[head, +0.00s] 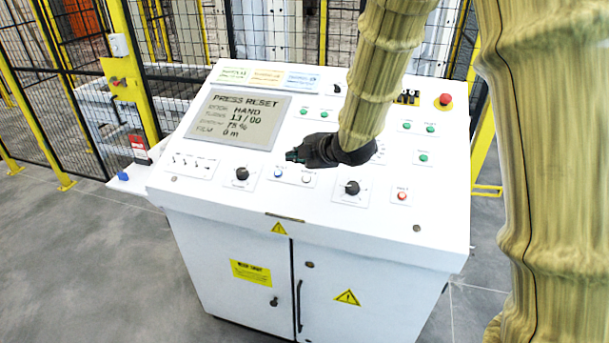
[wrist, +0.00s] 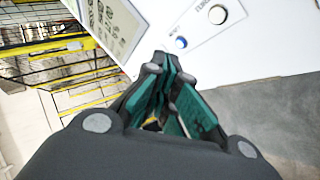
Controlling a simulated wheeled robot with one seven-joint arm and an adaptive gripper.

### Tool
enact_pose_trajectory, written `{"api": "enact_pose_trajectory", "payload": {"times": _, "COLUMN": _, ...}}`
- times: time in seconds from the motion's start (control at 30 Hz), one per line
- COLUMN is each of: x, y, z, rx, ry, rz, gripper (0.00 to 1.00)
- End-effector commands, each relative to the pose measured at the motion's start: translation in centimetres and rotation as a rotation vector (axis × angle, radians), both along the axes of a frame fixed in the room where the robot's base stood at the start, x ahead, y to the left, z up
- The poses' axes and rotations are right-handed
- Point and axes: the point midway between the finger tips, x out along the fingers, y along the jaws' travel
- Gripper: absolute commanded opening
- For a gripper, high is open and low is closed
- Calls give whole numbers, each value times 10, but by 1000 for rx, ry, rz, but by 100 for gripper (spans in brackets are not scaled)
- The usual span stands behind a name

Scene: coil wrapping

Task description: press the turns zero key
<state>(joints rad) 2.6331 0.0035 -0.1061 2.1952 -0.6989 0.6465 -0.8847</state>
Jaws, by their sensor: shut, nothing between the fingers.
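My gripper (head: 292,156) is shut and empty, held over the white sloping control panel (head: 240,208). Its dark tip points left in the head view, just above a small plate with a blue button (head: 278,172) and a white button (head: 306,178). In the wrist view the closed fingers (wrist: 166,62) show with teal pads, and the blue button (wrist: 181,42) and white button (wrist: 217,14) lie beyond and right of the tips. The fingers look apart from both buttons.
The screen (head: 237,122) reads PRESS RESET, HAND and 13/00. Black knobs (head: 242,174) and (head: 352,187) flank the buttons. A red button (head: 402,196) and a red emergency stop (head: 444,100) are at right. Yellow-framed fencing (head: 130,70) stands behind.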

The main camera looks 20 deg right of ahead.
Motion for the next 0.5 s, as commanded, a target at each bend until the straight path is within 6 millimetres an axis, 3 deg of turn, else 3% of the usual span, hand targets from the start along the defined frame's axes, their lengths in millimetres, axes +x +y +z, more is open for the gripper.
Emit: {"api": "enact_pose_trajectory", "payload": {"times": 0.5, "x": 1, "y": -1, "z": -3, "rx": -1, "ry": -2, "rz": 1, "gripper": 0}}
